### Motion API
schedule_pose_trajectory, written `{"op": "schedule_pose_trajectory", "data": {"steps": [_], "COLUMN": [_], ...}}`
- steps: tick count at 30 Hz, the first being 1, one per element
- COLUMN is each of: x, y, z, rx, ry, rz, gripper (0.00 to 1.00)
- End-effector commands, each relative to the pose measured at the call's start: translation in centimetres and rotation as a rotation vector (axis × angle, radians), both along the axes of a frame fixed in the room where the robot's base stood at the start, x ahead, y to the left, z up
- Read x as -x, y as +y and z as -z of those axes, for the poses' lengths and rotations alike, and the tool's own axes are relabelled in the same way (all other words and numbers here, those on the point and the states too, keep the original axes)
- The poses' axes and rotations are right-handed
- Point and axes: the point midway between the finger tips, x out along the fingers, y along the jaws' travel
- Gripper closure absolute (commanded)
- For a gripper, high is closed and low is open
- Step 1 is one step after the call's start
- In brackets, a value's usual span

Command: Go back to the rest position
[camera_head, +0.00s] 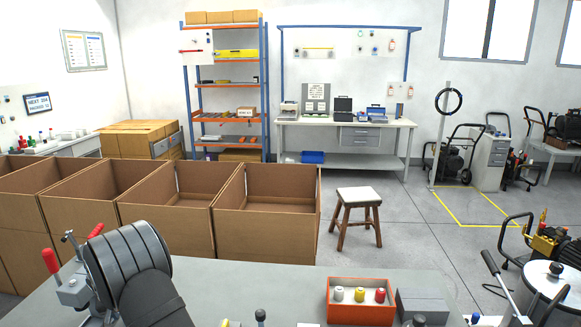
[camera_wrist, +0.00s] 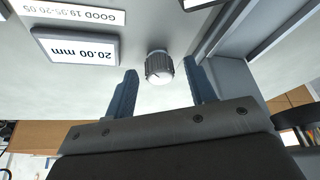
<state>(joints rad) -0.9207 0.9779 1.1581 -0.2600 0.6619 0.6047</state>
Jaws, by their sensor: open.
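My gripper (camera_wrist: 160,70) shows in the wrist view with its two blue-grey fingers apart and nothing held between them. A dark ribbed, knob-like piece with a pale round end (camera_wrist: 159,68) lies beyond the fingers, roughly between their tips, with a visible gap on each side. In the head view, a large dark grey rounded part of my arm (camera_head: 125,262) stands at the lower left over the grey bench (camera_head: 260,285). The gripper itself cannot be made out in that view.
In the wrist view, a display (camera_wrist: 77,48) reads 20.00 mm upside down, beside a label (camera_wrist: 85,14) reading GOOD 19.95-20.05. In the head view, an orange-red box (camera_head: 360,312) with several coloured-top pieces and a grey block (camera_head: 421,306) sit on the bench. Open cardboard boxes (camera_head: 265,225) stand behind.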

Motion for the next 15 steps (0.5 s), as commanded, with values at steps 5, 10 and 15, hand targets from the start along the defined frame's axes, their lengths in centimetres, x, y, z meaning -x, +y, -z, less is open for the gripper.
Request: {"op": "schedule_pose_trajectory", "data": {"steps": [5,10,15], "x": [-0.11,-0.12,-0.14], "y": [-0.13,-0.15,-0.20], "z": [-0.02,-0.02,-0.03], "rx": [-0.001,-0.001,0.000], "ry": [0.000,-0.001,0.000], "rz": [-0.095,-0.185,-0.269], "gripper": [0.50,0.50,0.50]}}
